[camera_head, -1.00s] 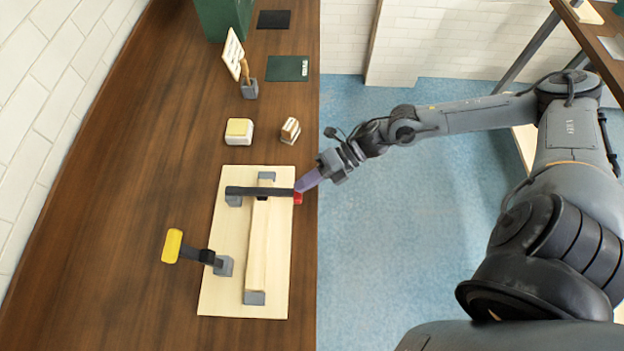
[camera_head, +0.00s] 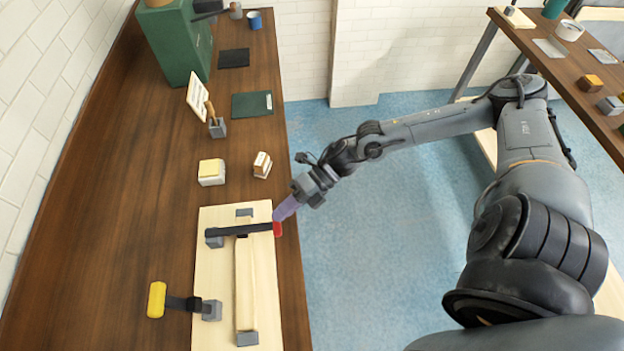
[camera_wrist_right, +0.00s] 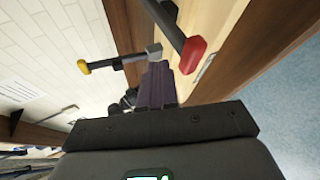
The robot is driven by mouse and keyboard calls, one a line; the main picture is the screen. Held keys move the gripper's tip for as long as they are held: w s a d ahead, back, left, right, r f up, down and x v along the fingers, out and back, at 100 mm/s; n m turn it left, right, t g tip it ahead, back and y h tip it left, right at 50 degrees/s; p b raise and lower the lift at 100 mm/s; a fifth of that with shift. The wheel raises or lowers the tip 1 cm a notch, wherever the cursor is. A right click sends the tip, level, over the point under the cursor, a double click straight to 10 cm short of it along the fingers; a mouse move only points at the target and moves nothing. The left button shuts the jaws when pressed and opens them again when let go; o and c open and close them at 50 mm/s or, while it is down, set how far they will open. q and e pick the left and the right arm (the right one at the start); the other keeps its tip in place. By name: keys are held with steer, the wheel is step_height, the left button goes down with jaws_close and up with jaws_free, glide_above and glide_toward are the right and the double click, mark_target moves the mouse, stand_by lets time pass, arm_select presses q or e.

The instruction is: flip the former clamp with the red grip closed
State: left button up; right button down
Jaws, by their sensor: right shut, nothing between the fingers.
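The clamp with the red grip (camera_head: 277,229) has its dark bar (camera_head: 240,230) lying across the wooden strip (camera_head: 246,280) on the pale board (camera_head: 214,266). Its red end points at the bench's right edge. A second clamp with a yellow grip (camera_head: 157,299) sticks out to the left of the board. My right gripper (camera_head: 279,214) is shut and empty, with its purple fingers right beside the red grip; I cannot tell whether they touch it. In the right wrist view, the red grip (camera_wrist_right: 193,54) is just right of the fingers (camera_wrist_right: 157,82). My left gripper is not in view.
On the wooden bench (camera_head: 140,200) stand a yellow-topped block (camera_head: 211,172), a small striped block (camera_head: 262,164), a brush holder (camera_head: 217,127) and a green box (camera_head: 178,45). A shelf (camera_head: 560,70) stands at the right. Blue floor lies between.

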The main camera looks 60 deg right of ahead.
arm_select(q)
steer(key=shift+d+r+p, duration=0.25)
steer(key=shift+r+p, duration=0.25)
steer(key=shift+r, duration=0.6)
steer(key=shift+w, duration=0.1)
arm_select(e)
steer(key=v, duration=1)
steer(key=shift+r, duration=0.4)
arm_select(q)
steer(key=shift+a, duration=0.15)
arm_select(e)
steer(key=shift+s+d, duration=0.1)
steer(key=shift+d, duration=0.05)
